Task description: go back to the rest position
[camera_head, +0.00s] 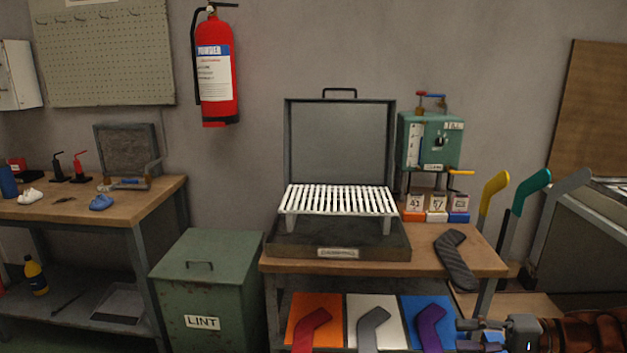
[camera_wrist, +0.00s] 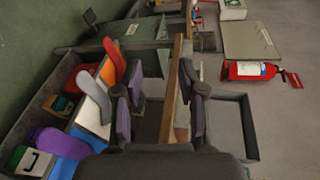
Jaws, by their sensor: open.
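My gripper (camera_head: 480,336) is at the lower right of the head view, in front of the bench's lower shelf. In the wrist view its two fingers (camera_wrist: 160,110) are spread with nothing held between them. A dark ribbed sock shape (camera_head: 457,262) lies on the right part of the bench top (camera_head: 380,268). Red (camera_head: 311,328), grey (camera_head: 373,328) and purple (camera_head: 431,328) sock shapes rest on orange, white and blue panels below. My gripper partly covers the blue panel's right side.
An open metal case (camera_head: 338,240) with a white slatted rack (camera_head: 338,199) stands on the bench. A green device (camera_head: 431,142) stands behind. Yellow (camera_head: 493,190), teal (camera_head: 531,188) and grey (camera_head: 568,186) sock-shaped forms stand at right. A green LINT bin (camera_head: 208,285) is left.

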